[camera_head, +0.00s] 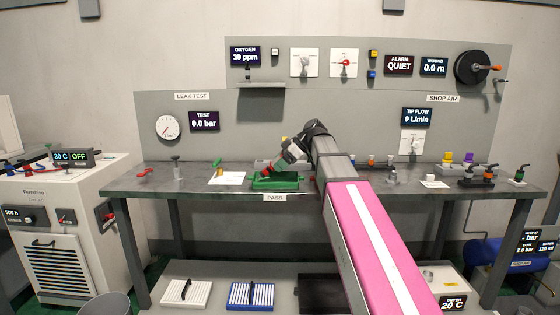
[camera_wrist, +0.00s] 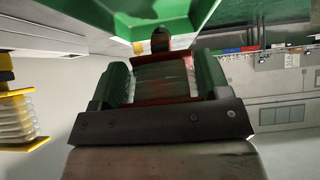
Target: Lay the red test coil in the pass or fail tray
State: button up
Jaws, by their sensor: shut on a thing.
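My gripper (camera_head: 279,160) is at the green tray (camera_head: 274,184), which stands at the bench's front edge above a PASS label. In the wrist view my gripper (camera_wrist: 160,78) has its green-padded fingers shut on the red test coil (camera_wrist: 165,87), a red-ended spool with pale windings between them. A small part of the red coil (camera_head: 266,168) shows at the tray in the head view. The green tray (camera_wrist: 125,12) is close beyond the fingertips in the wrist view. I cannot tell whether the coil touches it. No fail tray is identifiable; my arm hides part of the bench.
A white card (camera_head: 227,179) with a small green-topped fitting lies left of the tray. A yellow-ended coil (camera_wrist: 18,115) shows at the left in the wrist view. Valves and fittings stand at the bench's right. A wall panel (camera_head: 285,105) rises behind the bench.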

jog(key=o, duration=1.1)
jog(key=shift+o, duration=0.2)
jog(key=v, duration=0.8)
dwell(0.3)
jog(key=shift+s, duration=0.1)
